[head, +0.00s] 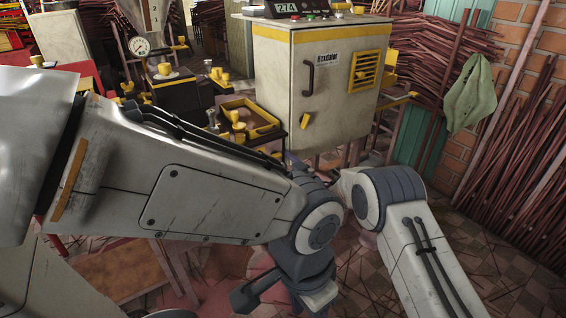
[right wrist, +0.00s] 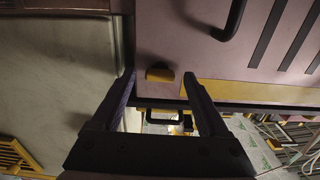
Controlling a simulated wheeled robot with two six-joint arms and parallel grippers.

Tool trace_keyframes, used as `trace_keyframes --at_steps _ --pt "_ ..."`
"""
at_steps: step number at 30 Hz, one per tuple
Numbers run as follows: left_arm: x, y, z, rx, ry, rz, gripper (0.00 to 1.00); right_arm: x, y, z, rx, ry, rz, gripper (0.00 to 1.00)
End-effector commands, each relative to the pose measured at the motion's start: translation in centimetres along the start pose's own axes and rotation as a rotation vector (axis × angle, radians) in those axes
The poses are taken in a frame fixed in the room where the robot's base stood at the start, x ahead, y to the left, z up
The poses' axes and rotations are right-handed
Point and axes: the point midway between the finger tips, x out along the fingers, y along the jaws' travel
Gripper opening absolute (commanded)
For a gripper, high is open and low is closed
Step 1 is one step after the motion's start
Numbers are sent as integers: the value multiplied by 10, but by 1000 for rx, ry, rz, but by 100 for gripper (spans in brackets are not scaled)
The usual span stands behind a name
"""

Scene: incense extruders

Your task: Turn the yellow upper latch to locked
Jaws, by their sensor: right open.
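In the right wrist view a small yellow latch (right wrist: 159,73) sits on a pale pinkish panel, near a yellow stripe. My right gripper (right wrist: 160,82) is open, with its dark fingertips on either side of the latch in that view. Nothing shows between the fingers as gripped, and I cannot tell whether they touch the latch.
A pale cabinet (head: 284,70) with a black handle (head: 308,78) and a yellow louvre (head: 365,70) stands at the back. A yellow-edged tray (head: 247,119) is left of it. Bundles of sticks (head: 526,190) lean along the right wall. My arm links cover much of the middle.

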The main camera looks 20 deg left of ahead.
Motion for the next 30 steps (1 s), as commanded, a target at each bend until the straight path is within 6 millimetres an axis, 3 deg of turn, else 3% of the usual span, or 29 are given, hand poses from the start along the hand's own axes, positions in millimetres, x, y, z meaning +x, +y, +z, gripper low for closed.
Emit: trace_keyframes --at_steps 5,21,30 --pt "-4 0 0 0 0 0 50 -12 1 -1 1 -3 1 78" --pt "-22 2 -1 0 0 0 50 -97 1 0 1 -2 1 78" --pt "-22 2 -1 0 0 0 50 -105 0 0 1 -1 1 78"
